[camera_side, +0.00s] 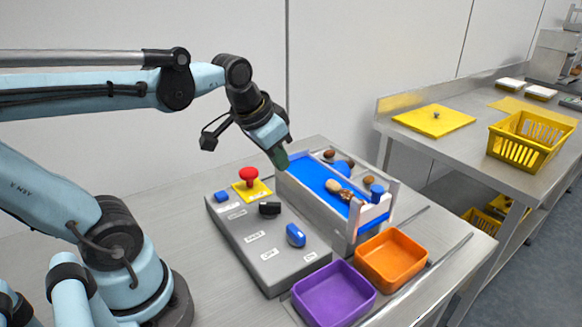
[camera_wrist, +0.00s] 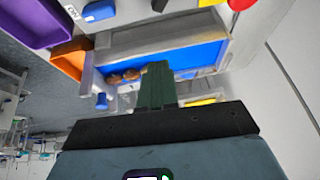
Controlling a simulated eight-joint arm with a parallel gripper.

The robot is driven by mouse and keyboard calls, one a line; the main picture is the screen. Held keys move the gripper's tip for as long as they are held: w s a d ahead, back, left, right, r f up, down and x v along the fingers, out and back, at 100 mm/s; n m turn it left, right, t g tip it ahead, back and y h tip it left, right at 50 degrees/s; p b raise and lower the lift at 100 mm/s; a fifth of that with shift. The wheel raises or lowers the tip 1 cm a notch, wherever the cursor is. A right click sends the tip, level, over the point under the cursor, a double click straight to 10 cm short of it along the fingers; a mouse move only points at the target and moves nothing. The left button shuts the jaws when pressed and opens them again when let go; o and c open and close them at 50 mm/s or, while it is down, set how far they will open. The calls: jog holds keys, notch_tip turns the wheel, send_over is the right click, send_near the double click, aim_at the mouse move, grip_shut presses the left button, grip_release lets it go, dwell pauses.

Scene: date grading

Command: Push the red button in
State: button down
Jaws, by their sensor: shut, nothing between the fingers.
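The red button (camera_side: 249,175) is a mushroom-shaped knob on a yellow plate (camera_side: 254,191) at the back of a grey control box (camera_side: 262,240). It stands raised above the plate. In the wrist view the red button (camera_wrist: 241,3) is cut by the top edge. My gripper (camera_side: 281,161) is shut and empty, with its dark green fingers pointing down. In the wrist view the shut fingers (camera_wrist: 158,85) are in front of the blue belt.
A conveyor with a blue belt (camera_side: 311,175) carries several brown dates. The box also has a black knob (camera_side: 270,208), a blue knob (camera_side: 296,235) and a small blue button (camera_side: 221,196). Purple (camera_side: 334,294) and orange (camera_side: 391,259) trays stand in front. A side table holds a yellow basket (camera_side: 528,141).

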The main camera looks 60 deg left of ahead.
aim_at(249, 171)
jog(key=a+r+g, duration=0.2)
jog(key=a+r, duration=0.1)
jog(key=a, duration=0.3)
jog(key=a+r+g, duration=0.3)
jog(key=a, duration=0.4)
jog(key=shift+a+r+h, duration=0.3)
jog(key=shift+r+h, duration=0.1)
jog(key=shift+f, duration=0.15)
notch_tip(249, 171, down, 14)
jog(key=shift+r, duration=0.1)
